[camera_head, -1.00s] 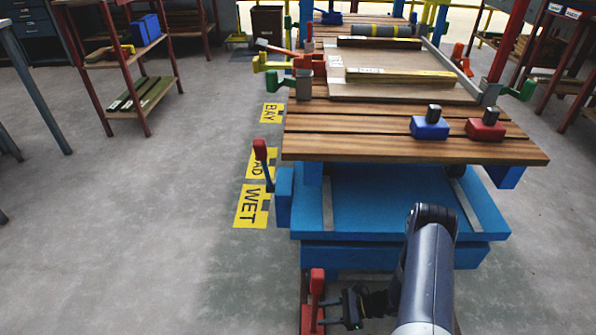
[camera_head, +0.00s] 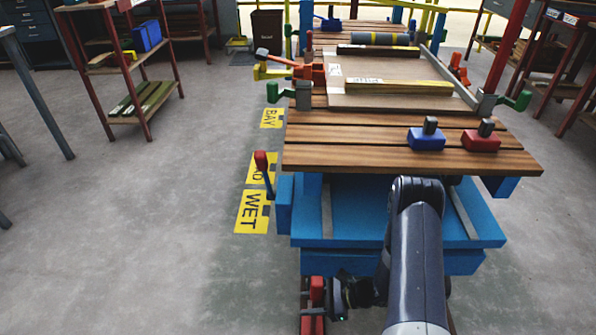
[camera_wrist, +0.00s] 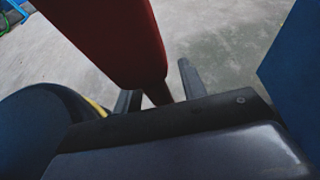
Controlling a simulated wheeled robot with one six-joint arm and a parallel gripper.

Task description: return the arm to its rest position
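My arm (camera_head: 415,255) reaches down in front of the blue lift table (camera_head: 375,215). My gripper (camera_head: 312,297) is low at its front left, beside a red-handled lever (camera_head: 318,290). In the wrist view my gripper (camera_wrist: 160,88) has its two dark fingers apart. The lever's large red handle (camera_wrist: 112,35) and its dark rod show between or just beyond them, with a gap to the right finger. Whether a finger touches the lever cannot be told.
A wooden slatted bed (camera_head: 370,148) carries a blue block (camera_head: 426,137), a red block (camera_head: 480,139) and a board (camera_head: 400,97). Another red-handled lever (camera_head: 262,162) stands at the left. Yellow floor labels (camera_head: 252,212) lie beside it.

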